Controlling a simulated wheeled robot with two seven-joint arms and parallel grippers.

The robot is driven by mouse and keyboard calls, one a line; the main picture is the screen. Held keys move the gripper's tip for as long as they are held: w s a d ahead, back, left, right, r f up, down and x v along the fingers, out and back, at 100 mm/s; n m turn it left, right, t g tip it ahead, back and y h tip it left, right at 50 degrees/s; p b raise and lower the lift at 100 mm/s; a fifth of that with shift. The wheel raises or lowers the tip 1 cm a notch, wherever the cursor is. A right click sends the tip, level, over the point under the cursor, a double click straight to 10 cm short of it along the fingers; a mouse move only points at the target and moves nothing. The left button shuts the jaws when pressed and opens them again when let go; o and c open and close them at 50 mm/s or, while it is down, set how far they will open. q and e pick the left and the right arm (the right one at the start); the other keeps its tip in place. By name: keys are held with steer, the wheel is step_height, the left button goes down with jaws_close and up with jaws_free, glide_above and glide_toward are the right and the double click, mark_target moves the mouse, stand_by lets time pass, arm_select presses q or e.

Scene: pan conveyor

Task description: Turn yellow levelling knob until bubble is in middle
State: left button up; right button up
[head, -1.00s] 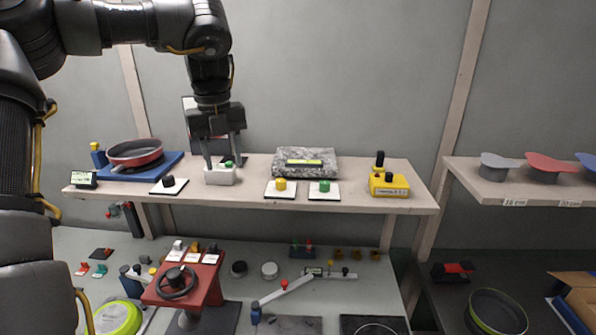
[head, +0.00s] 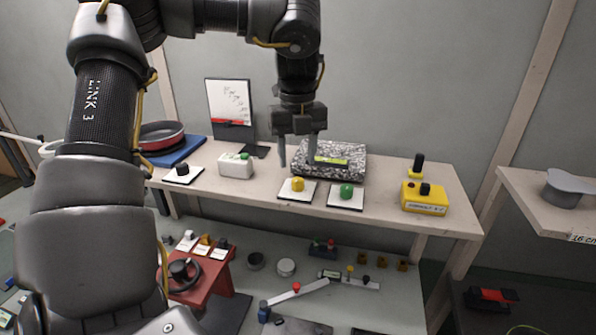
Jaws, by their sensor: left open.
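The yellow knob (head: 297,184) stands on a white plate near the front edge of the shelf. A green knob (head: 346,190) on a like plate is just right of it. Behind them a speckled stone block (head: 345,172) carries a yellow-green level vial (head: 328,160); the bubble is too small to make out. My left gripper (head: 297,163) points down, open and empty, above and slightly behind the yellow knob, with its fingers apart and not touching it. Its right finger hides part of the stone block. My right gripper is not in view.
A white box with a green button (head: 236,166) and a black knob on a white plate (head: 182,171) stand left on the shelf (head: 259,187). A yellow box (head: 425,198) stands right. A framed chart (head: 230,107) stands behind. A lower bench holds a red stand (head: 205,279).

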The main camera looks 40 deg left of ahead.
mark_target(297, 180)
arm_select(q)
step_height(297, 180, down, 4)
steer(key=shift+p, duration=0.55)
steer(key=shift+d+f, duration=0.1)
steer(key=shift+f, duration=0.6)
steer(key=c, duration=1)
steer(key=shift+f+m+b, duration=0.1)
steer(key=shift+m+b, duration=0.3)
steer(key=shift+m, duration=1.2)
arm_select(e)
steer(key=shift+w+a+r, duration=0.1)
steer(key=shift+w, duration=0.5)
arm_select(q)
steer(key=o, duration=1)
steer(key=shift+s, duration=0.1)
